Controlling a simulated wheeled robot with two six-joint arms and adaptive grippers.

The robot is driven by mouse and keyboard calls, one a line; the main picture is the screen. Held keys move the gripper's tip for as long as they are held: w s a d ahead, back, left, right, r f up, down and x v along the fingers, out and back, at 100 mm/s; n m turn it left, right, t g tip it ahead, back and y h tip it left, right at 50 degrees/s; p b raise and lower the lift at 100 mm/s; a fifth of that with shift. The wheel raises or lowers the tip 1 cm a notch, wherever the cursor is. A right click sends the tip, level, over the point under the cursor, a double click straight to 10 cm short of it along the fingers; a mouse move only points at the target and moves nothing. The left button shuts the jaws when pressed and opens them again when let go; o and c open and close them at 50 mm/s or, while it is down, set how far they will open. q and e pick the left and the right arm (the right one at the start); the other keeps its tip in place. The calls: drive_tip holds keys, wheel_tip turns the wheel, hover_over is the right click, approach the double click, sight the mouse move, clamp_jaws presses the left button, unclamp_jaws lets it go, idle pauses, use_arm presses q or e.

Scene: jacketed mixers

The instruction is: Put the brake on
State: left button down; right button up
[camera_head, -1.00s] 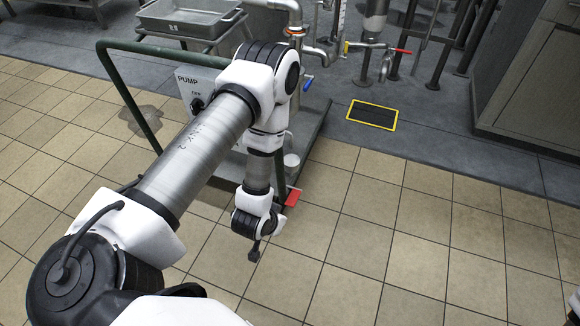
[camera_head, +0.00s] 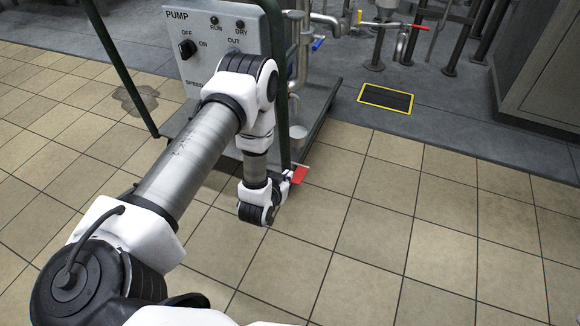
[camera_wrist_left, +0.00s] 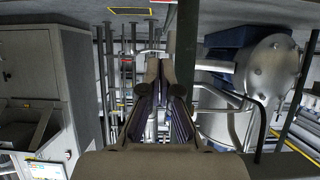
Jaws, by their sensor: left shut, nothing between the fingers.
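The red brake pedal (camera_head: 300,176) sits low at the near corner of the pump cart (camera_head: 230,40), just above the floor tiles. My left gripper (camera_head: 289,175) is close beside the pedal's left side in the head view, partly hidden by my wrist. Whether it touches the pedal I cannot tell. In the left wrist view the fingers of my left gripper (camera_wrist_left: 160,68) are shut with nothing between them. A small red patch (camera_wrist_left: 160,2) shows at that view's top edge; I cannot tell if it is the pedal. My right gripper is not in view.
The cart's green frame post (camera_head: 281,110) rises beside the pedal. A yellow-edged floor grate (camera_head: 386,97) lies beyond, with pipes and a red-handled valve (camera_head: 420,28) behind. The tiled floor (camera_head: 400,220) to the right is clear.

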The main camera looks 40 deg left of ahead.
use_arm(q)
drive_tip(key=b, duration=0.5)
hover_over(297, 178)
drive_tip(key=f, duration=0.4)
drive_tip(key=shift+s+f, duration=0.25)
drive_tip(key=shift+f, duration=0.05)
drive_tip(key=f+b, duration=0.1)
drive_tip(key=f, duration=0.1)
drive_tip(key=shift+s+f+b, duration=0.35)
drive_tip(key=shift+s+f, duration=0.05)
drive_tip(key=shift+s+d+f, duration=0.1)
drive_tip(key=shift+f, duration=0.15)
drive_tip(key=shift+s+f, duration=0.3)
drive_tip(key=shift+f, duration=0.3)
drive_tip(key=shift+s+d+f+p, duration=0.1)
drive_tip(key=shift+f+p, duration=0.1)
drive_tip(key=shift+f, duration=0.3)
drive_tip(key=shift+s+f+p, duration=0.1)
drive_tip(key=shift+f+p, duration=0.05)
drive_tip(key=shift+f, duration=1.6)
